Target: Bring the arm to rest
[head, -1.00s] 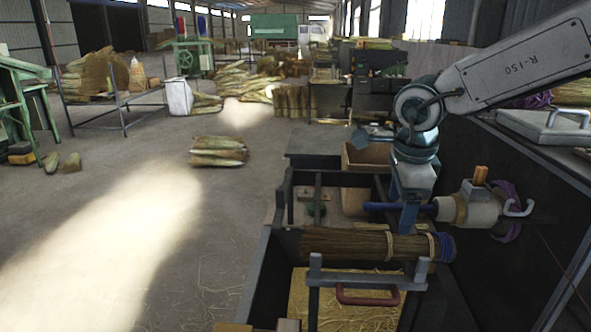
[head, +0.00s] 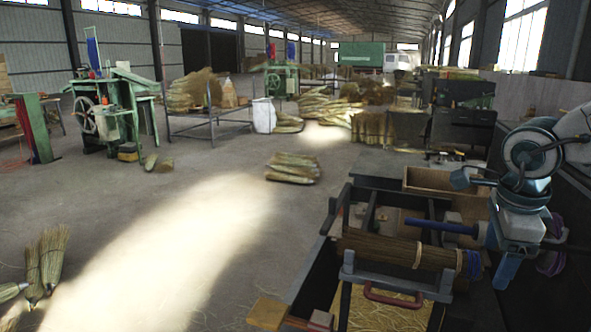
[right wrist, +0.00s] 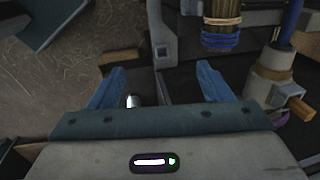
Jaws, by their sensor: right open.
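My right gripper (head: 506,272) hangs at the right edge of the head view, fingers pointing down, right of the broom bundle's blue-wrapped end. In the right wrist view its two blue fingers (right wrist: 162,78) stand wide apart with nothing held between them. The bundle of brown stalks (head: 393,249) lies across the bench frame, with light bands and a blue winding on its right end. That wound end also shows at the top of the right wrist view (right wrist: 222,38), apart from the fingers. My left gripper is not in view.
A grey clamp frame with a red handle (head: 393,299) stands in front of the bundle. A blue shaft (head: 440,226) lies behind it, and a wooden box (head: 430,181) stands farther back. Open floor (head: 200,240) lies left of the bench; small brooms (head: 47,262) stand at far left.

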